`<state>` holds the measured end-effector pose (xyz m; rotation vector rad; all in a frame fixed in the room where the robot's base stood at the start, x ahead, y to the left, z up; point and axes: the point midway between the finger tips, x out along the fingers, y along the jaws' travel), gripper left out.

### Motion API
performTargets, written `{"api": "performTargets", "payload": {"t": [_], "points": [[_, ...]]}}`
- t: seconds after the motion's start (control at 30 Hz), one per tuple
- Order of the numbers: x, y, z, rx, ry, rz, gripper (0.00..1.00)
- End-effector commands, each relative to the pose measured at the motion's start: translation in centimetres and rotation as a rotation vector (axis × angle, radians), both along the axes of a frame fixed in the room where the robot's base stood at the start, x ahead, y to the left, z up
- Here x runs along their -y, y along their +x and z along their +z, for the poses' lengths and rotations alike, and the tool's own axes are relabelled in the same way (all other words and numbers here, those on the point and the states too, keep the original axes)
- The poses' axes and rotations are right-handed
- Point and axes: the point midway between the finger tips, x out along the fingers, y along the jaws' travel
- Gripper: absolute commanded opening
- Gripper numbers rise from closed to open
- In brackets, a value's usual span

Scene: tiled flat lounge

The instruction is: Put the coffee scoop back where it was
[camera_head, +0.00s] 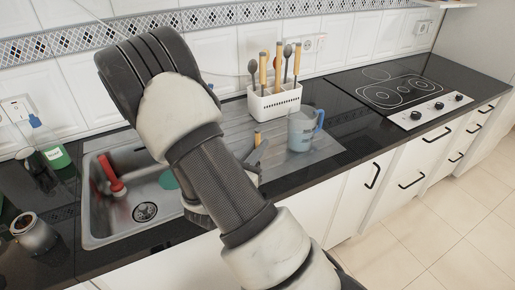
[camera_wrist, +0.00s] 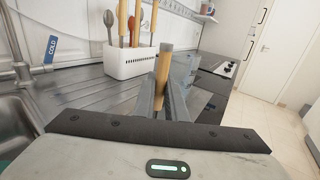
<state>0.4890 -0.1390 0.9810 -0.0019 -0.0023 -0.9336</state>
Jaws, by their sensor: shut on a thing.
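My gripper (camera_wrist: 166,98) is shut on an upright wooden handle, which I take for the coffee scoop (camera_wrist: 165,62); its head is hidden. In the head view, the handle's tip (camera_head: 257,138) shows beside my arm, above the ribbed drainboard, and my arm hides much of the gripper. A white perforated utensil holder (camera_head: 275,105) stands behind, against the tiled wall. It holds several wooden-handled and grey utensils. It also shows in the wrist view (camera_wrist: 126,68), behind and left of the held handle. The gripper is apart from the holder.
A blue-grey mug (camera_head: 300,132) stands on the drainboard right of the gripper. The steel sink (camera_head: 96,226) lies left, with a red-handled thing (camera_head: 109,172) inside. A green bottle (camera_head: 56,157) and a jar (camera_head: 35,235) stand farther left. A hob (camera_head: 400,92) lies right.

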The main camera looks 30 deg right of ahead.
Motion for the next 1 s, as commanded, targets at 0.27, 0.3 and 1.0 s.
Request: {"api": "performTargets", "payload": {"t": [0.27, 0.3, 1.0], "points": [[0.0, 0.0, -0.1, 0.002, 0.000, 0.000, 0.00], [0.0, 0.0, -0.2, 0.001, 0.000, 0.000, 0.00], [-1.9, -1.3, -0.1, 0.000, 0.000, 0.005, 0.30]]}}
